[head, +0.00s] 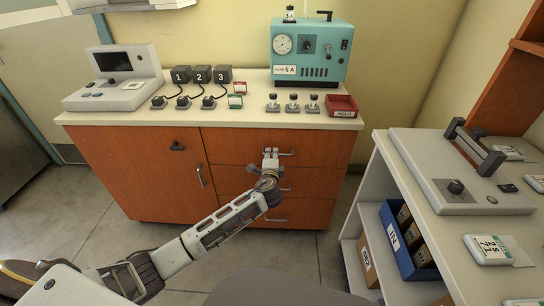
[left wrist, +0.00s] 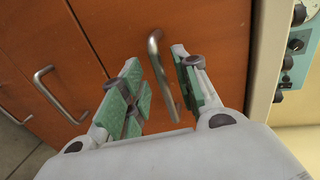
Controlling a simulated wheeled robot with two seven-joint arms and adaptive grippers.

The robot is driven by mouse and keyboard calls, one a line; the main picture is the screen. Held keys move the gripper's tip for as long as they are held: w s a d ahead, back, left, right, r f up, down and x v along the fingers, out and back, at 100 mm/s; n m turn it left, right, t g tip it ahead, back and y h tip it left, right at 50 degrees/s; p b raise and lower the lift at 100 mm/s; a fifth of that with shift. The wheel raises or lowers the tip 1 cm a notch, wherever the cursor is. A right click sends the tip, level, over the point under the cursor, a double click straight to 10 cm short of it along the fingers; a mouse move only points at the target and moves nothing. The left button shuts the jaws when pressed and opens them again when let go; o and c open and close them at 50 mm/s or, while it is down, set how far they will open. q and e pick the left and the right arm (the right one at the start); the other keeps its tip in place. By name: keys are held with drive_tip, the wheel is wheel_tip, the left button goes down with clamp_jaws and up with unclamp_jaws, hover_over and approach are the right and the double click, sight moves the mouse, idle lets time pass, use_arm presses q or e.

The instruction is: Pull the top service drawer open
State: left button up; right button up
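The top service drawer (head: 320,147) is an orange-brown front at the upper right of the cabinet, and it looks flush and closed. Its metal bar handle (left wrist: 158,72) shows in the left wrist view, between the fingers of my left gripper (left wrist: 160,88). The fingers, with green pads, are apart, one on each side of the handle, and no firm grip shows. In the head view my left gripper (head: 270,155) is at the drawer front and partly covers the handle. My right gripper is not in view.
Two more drawers with bar handles sit below; the middle handle (left wrist: 60,95) shows in the left wrist view. A cabinet door (head: 140,170) is to the left. The counter (head: 225,115) above holds instruments, including a teal device (head: 325,50). A white shelf unit (head: 415,175) stands at right.

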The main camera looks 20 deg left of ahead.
use_arm(q)
drive_tip(key=shift+x, duration=1.2)
clamp_jaws()
